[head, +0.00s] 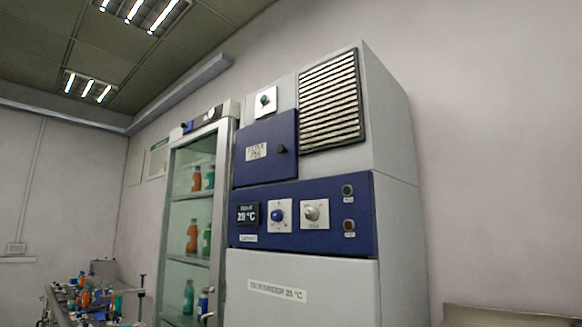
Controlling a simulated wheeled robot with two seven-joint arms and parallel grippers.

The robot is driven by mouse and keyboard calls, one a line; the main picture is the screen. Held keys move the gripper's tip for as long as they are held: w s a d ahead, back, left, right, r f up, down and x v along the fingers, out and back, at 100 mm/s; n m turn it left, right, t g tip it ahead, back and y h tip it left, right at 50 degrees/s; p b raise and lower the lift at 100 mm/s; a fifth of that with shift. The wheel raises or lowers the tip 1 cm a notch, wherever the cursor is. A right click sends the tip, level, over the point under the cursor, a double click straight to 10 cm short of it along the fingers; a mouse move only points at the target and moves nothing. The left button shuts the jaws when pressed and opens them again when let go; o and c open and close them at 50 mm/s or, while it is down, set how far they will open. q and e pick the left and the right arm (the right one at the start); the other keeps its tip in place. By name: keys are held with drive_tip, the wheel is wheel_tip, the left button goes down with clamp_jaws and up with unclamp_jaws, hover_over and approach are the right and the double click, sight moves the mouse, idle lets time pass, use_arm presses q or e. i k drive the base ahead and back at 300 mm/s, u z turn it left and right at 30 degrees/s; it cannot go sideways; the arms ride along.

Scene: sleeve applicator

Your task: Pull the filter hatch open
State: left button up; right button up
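In the head view, a tall light grey cabinet (390,130) stands against the wall. A dark blue square hatch (265,165) is on its upper left front, with a small white label (256,151) too blurred to read surely and a dark knob (281,149) near its right edge. This looks like the filter hatch, and it appears shut, flush with the front. Neither of my grippers shows in this view.
A slatted vent (331,100) is right of the hatch. Below is a blue control panel (360,225) with knobs, buttons and a temperature display. A glass-door cabinet (190,225) with bottles stands close on the left. A cluttered bench (85,310) is at lower left.

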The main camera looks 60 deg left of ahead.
sight(267, 150)
drive_tip(key=u, duration=1.5)
drive_tip(key=k, duration=0.65)
drive_tip(key=z, duration=0.75)
drive_tip(key=i, duration=1.1)
drive_tip(key=u, duration=0.4)
